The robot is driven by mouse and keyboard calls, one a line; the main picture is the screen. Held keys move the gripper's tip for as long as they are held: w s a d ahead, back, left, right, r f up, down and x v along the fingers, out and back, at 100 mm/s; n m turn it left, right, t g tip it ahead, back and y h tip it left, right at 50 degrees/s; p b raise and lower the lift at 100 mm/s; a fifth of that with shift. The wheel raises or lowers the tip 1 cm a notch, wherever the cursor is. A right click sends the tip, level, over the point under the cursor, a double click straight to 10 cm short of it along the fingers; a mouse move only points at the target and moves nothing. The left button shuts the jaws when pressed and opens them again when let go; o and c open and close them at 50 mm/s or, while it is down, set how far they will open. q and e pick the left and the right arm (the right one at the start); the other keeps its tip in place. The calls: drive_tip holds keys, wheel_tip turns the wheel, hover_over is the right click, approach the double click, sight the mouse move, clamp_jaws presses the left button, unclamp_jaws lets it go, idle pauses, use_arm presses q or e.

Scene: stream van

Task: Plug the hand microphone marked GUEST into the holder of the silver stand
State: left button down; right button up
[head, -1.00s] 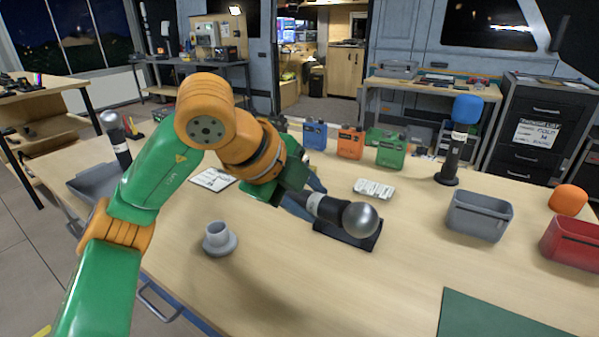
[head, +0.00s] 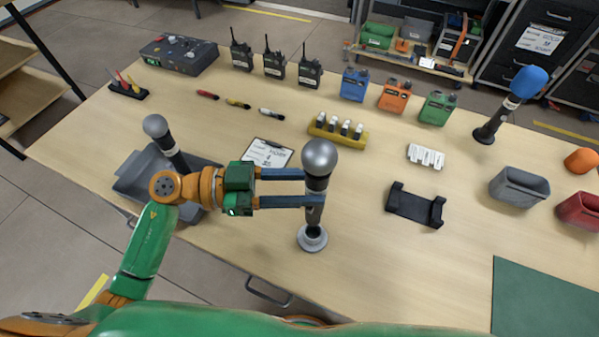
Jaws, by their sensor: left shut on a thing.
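My left gripper (head: 304,188) is shut on a black hand microphone with a round silver head (head: 319,160). The microphone stands nearly upright, head up, with the fingers around its upper body. Its label cannot be read here. Its lower end is right at the silver stand (head: 312,240), a round grey base with a short cup-like holder. I cannot tell whether the end is inside the holder or just above it. My right gripper is not in view.
A blue-topped microphone (head: 524,84) stands at right. The black cradle (head: 415,206) is empty. A yellow block (head: 337,132) and a clipboard (head: 268,153) lie behind the gripper.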

use_arm(q)
drive_tip(key=shift+s+d, duration=0.15)
drive_tip(key=shift+d, duration=0.35)
drive_tip(key=shift+r+p, duration=0.15)
drive_tip(key=shift+p, duration=0.15)
drive_tip(key=shift+a+r+p, duration=0.15)
drive_tip(key=shift+a+p, duration=0.05)
drive_tip(key=shift+p, duration=0.3)
wheel_tip(320, 180, down, 4)
drive_tip(key=b, duration=0.2)
drive_tip(key=shift+a+b, duration=0.15)
drive_tip(key=shift+b, duration=0.25)
drive_tip(key=shift+f+b, duration=0.3)
drive_tip(key=shift+f, duration=0.4)
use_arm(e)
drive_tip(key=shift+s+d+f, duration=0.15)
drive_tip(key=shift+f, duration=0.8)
